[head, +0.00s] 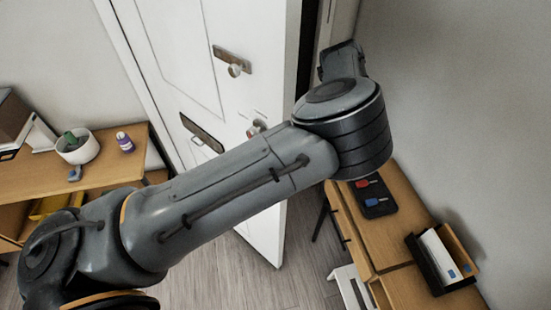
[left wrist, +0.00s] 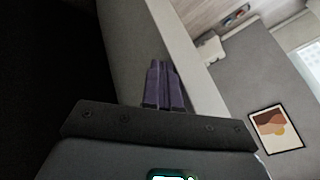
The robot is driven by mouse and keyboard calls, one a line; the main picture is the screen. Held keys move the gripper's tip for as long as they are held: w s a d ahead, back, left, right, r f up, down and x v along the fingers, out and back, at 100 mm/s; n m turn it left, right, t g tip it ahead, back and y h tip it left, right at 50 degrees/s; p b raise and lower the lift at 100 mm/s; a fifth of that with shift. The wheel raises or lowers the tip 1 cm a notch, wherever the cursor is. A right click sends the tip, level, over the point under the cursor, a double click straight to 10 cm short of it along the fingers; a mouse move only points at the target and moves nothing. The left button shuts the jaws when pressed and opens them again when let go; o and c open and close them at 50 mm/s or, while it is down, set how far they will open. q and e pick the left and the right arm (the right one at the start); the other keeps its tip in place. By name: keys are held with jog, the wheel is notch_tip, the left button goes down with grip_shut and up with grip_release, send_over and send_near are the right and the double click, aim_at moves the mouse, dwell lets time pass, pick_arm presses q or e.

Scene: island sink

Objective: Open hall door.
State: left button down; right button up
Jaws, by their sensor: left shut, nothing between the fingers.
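The white hall door (head: 262,95) stands ajar in the head view. Its free edge is toward the right, with a dark gap (head: 306,50) beside the frame. A knob on a plate (head: 234,69), a lower knob (head: 255,127) and a letter slot (head: 201,132) are on its face. My left arm crosses in front of the door, its wrist near the gap; the fingers cannot be made out there. In the left wrist view my left gripper (left wrist: 165,68) has its purple fingers together and empty, near a pale upright edge (left wrist: 185,55). My right gripper is not in view.
A wooden desk (head: 105,170) with a white pot (head: 77,146) and a purple bottle (head: 125,142) stands left. A wooden cabinet (head: 400,240) with a dark key tray (head: 374,196) and a letter holder (head: 442,256) stands right by the wall. Floor (head: 225,275) shows below the door.

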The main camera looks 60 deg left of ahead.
pick_arm(q)
jog(key=s+f, duration=0.4)
jog(key=s, duration=0.2)
jog(key=shift+s+a, duration=0.15)
jog(key=shift+s, duration=0.2)
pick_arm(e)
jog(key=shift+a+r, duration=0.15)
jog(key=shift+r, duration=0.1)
